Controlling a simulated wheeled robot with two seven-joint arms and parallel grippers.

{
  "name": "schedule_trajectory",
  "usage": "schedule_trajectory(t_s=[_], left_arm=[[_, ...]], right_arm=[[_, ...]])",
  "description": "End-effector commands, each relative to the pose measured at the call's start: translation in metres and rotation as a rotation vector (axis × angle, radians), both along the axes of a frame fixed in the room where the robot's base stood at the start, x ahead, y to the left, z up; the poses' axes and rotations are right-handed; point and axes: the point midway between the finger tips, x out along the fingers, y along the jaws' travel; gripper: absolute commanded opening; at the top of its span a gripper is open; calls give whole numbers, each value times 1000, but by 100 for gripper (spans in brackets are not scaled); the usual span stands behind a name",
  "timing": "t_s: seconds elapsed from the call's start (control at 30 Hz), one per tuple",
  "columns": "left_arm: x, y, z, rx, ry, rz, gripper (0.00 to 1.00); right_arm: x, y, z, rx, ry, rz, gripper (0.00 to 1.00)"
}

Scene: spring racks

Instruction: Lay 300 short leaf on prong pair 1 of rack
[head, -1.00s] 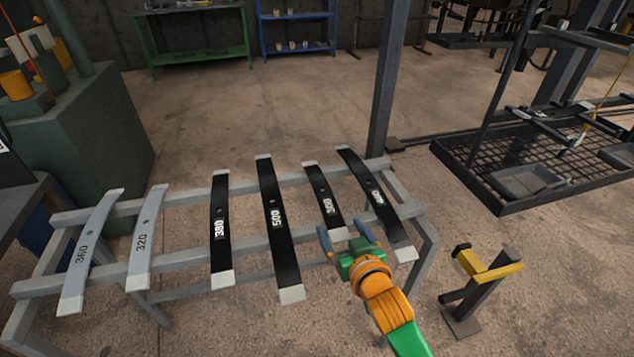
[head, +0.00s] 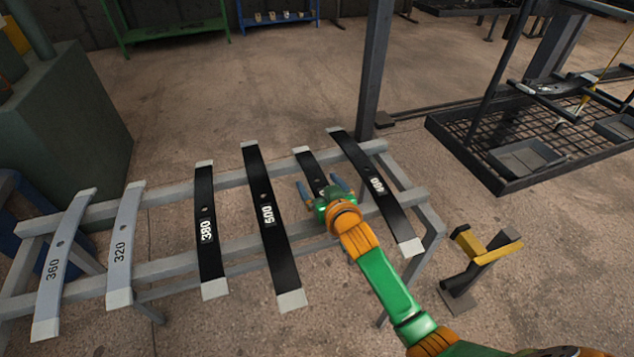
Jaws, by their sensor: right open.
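The 300 short leaf (head: 310,168) is a black spring leaf with pale ends, lying across two grey rails. Its far part shows; its number and near part are hidden under my right gripper (head: 322,186). The right gripper's blue fingers are apart, one on each side of the leaf. I cannot tell whether they touch it. A dark rack (head: 489,95) with a mesh base stands at the far right, with prong-like bars (head: 560,112). I cannot make out which is prong pair 1. My left gripper is not in view.
A yellow-topped post (head: 490,255) stands right. Floor between stand and rack is partly clear.

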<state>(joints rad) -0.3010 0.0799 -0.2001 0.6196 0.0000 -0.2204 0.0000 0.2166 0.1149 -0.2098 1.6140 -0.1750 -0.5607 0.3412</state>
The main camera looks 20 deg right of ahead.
Motion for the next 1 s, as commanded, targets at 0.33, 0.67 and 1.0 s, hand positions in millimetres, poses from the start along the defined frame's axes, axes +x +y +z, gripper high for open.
schedule_trajectory(t_s=[0.33, 0.67, 1.0], left_arm=[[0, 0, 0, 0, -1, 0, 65], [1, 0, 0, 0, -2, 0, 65], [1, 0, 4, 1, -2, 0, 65]], right_arm=[[0, 0, 0, 0, 0, 0, 18], [0, 0, 2, 0, -5, 0, 0], [0, 0, 20, 0, -9, 0, 0]])
